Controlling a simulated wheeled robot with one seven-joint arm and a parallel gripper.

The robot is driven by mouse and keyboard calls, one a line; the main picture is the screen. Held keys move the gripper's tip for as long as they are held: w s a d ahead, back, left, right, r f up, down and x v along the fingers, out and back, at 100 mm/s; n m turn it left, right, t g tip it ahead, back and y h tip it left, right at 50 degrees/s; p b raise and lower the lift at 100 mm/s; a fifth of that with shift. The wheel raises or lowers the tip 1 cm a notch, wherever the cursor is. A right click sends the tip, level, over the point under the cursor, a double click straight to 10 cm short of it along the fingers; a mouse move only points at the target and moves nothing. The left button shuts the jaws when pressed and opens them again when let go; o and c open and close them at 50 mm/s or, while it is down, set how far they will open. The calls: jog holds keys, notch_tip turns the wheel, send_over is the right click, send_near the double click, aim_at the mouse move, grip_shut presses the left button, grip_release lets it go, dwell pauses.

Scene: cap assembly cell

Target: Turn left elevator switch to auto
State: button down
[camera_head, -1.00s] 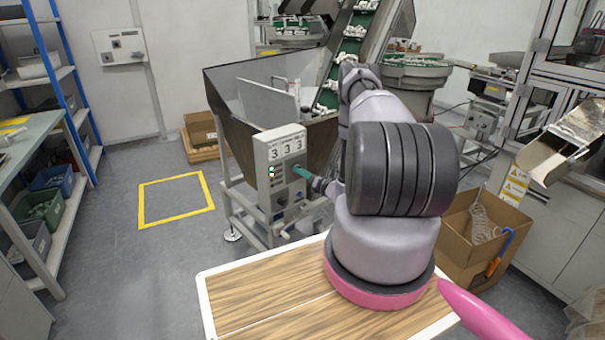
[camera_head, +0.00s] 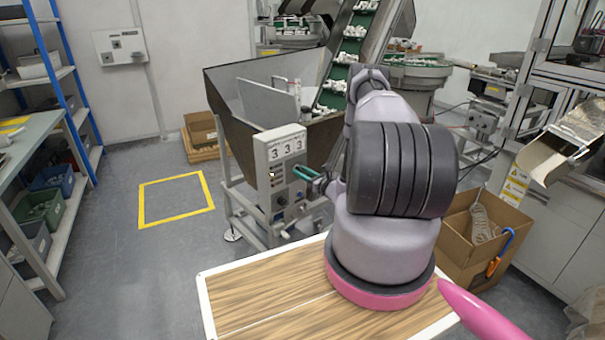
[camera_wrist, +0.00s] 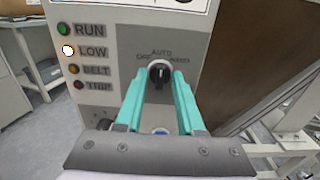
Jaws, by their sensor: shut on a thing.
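The elevator switch is a black rotary knob (camera_wrist: 159,74) on the grey control panel (camera_wrist: 110,30), which stands on the hopper's front left in the head view (camera_head: 262,150). The labels OFF, AUTO and one partly unreadable word surround the knob. Its bar stands about upright, with a pale mark at the top towards AUTO. My gripper (camera_wrist: 159,80) has teal fingers on both sides of the knob and is shut on it; the exact contact is hard to see. In the head view my gripper (camera_head: 297,175) reaches the panel from the right and hides the knob.
Indicator lamps (camera_wrist: 68,50) line the panel's left; the one beside LOW glows white. A blue button (camera_wrist: 160,131) shows between the fingers. The metal hopper (camera_head: 225,95) stands behind the panel. A cardboard box (camera_head: 470,235) is at right. Floor at left is open around a yellow square (camera_head: 175,200).

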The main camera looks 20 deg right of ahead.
dwell(0.3)
jog(key=c, duration=0.5)
grip_release()
jog(key=shift+s, duration=0.1)
jog(key=v, duration=1)
jog(key=shift+s+d, duration=0.1)
jog(key=shift+s, duration=0.25)
